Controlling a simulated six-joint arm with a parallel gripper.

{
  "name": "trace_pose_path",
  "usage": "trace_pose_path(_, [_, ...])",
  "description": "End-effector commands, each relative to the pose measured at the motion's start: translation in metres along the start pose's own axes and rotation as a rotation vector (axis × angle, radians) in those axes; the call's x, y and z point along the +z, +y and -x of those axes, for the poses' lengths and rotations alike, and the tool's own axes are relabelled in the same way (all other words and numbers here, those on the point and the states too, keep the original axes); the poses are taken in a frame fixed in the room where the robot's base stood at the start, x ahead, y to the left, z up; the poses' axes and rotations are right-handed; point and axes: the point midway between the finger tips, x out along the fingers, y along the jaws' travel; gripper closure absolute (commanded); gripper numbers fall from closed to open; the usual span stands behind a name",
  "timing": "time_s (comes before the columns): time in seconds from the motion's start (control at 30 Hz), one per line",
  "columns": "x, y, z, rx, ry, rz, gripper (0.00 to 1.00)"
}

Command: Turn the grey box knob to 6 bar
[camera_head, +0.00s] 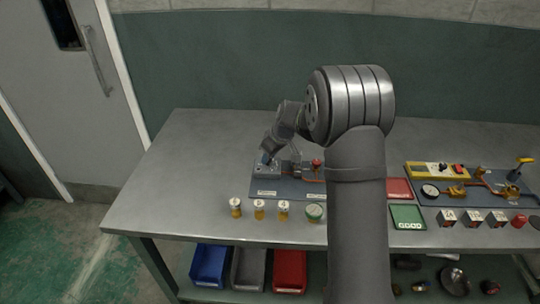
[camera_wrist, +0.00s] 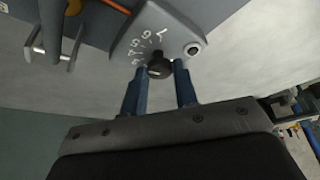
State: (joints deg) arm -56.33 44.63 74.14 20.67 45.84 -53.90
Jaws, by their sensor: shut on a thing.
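The grey box (camera_wrist: 172,22) shows at the top of the wrist view, tilted in the picture, with white scale numbers on its face. Its dark round knob (camera_wrist: 158,67) sits near the face's lower edge. My gripper (camera_wrist: 160,75) has its two blue fingers on either side of the knob and is shut on it. Which number the knob points at is too small to tell. In the head view my gripper (camera_head: 267,158) reaches down at the left end of a dark board (camera_head: 285,187); it hides most of the grey box there.
Several small yellow-based bottles (camera_head: 259,209) stand in front of the board. A red tray (camera_head: 398,188) and a green tray (camera_head: 407,216) lie to the right, beside a second board (camera_head: 440,200). The table's left side (camera_head: 185,170) is clear. Blue, grey and red bins sit below.

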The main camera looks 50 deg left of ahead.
Motion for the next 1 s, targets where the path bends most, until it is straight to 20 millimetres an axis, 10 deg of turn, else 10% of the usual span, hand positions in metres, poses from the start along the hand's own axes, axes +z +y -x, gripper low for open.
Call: trace_pose_path(1.0, [-0.0014,-0.0053,-0.0003,0.248,-0.001,-0.598,0.96])
